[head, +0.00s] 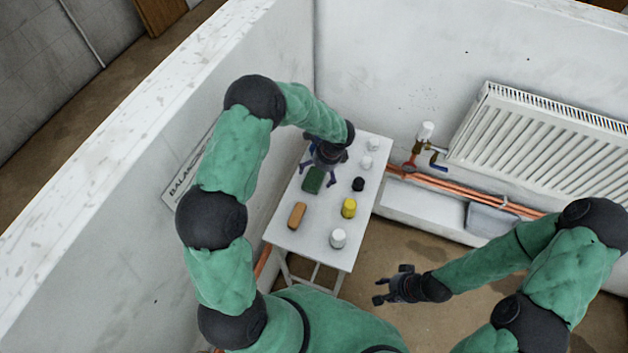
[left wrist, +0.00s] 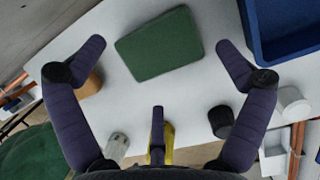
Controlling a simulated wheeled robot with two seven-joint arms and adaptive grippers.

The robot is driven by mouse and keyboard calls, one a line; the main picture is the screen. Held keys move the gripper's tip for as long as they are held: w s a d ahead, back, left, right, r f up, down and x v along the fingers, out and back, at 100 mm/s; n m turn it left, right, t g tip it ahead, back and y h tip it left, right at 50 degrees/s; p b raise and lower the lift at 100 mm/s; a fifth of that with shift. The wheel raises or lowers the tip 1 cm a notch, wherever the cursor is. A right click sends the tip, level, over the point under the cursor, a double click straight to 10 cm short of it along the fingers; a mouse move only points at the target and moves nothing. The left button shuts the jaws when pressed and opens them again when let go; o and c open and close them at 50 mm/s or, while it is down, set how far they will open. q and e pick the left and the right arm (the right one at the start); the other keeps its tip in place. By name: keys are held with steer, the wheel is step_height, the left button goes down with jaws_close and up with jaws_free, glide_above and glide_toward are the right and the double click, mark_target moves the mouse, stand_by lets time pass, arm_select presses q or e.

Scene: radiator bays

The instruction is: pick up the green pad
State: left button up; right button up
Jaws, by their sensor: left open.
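The green pad (head: 313,180) lies flat on the white table (head: 310,228). It also shows whole in the left wrist view (left wrist: 158,44), a dark green slab with rounded corners. My left gripper (head: 318,174) is above the table at the pad's far side, with its fingers spread and nothing between them. In the left wrist view the left gripper (left wrist: 160,46) has a fingertip on either side of the pad, apart from it; height above it is hard to judge. My right gripper (head: 383,289) is right of the table, with its fingers apart and empty.
On the table are an orange-brown block (head: 297,215), a yellow cap (head: 349,208), a black knob (head: 358,184) and several white caps (head: 338,238). A blue tray (left wrist: 283,32) is beside the pad. Walls close in behind; a radiator (head: 540,140) and copper pipes (head: 450,187) are right.

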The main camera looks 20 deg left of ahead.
mark_target(315, 179)
arm_select(q)
steer(key=x, duration=0.5)
steer(key=shift+d+b, duration=0.15)
steer(key=shift+b, duration=0.25)
steer(key=shift+s, duration=0.15)
steer(key=c, duration=1)
